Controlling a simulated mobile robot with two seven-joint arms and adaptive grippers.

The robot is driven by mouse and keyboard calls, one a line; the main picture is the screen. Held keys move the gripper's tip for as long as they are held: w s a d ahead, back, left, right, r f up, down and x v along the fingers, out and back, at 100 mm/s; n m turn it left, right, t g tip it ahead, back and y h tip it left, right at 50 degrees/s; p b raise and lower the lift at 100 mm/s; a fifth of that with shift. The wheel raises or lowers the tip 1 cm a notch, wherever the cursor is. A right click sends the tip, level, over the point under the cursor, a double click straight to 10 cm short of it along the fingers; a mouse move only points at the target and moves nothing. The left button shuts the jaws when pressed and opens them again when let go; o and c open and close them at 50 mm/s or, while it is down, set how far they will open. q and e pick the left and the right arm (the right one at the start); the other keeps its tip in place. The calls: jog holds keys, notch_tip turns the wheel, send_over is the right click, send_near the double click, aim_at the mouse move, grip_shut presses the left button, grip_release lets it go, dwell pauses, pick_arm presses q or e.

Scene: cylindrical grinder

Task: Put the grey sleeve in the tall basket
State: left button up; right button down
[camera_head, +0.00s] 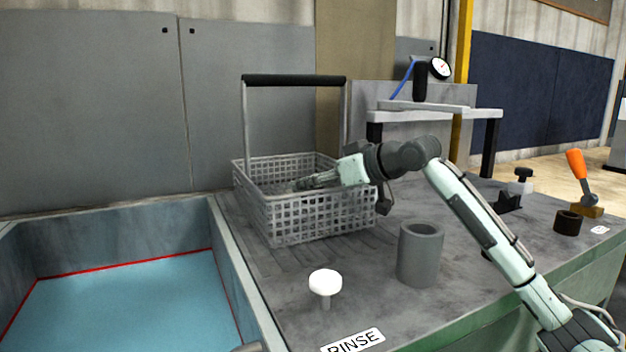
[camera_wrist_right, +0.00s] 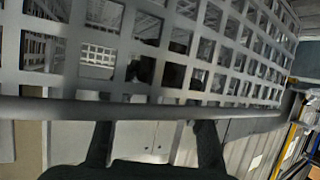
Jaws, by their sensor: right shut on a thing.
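The grey sleeve (camera_head: 420,258), a thick hollow cylinder, stands upright on the bench in front of the basket, apart from my gripper. The tall basket (camera_head: 318,218) is a grey lattice box with a high, dark-topped handle. My right gripper (camera_head: 302,184) reaches over the basket's right side, with its fingers down inside it. In the right wrist view the basket's lattice wall (camera_wrist_right: 230,55) and rim cross in front of the fingers and hide their tips. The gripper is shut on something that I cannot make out. My left gripper is not in view.
A white-topped knob (camera_head: 325,284) stands at the front left, beside a blue-floored basin (camera_head: 140,300). A dark ring (camera_head: 568,222) and an orange-handled lever (camera_head: 577,165) are at the right. A dial gauge stand (camera_head: 420,80) is behind.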

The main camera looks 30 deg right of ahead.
jog(key=shift+f, duration=0.1)
jog(key=c, duration=1.2)
grip_release()
jog(key=o, duration=0.3)
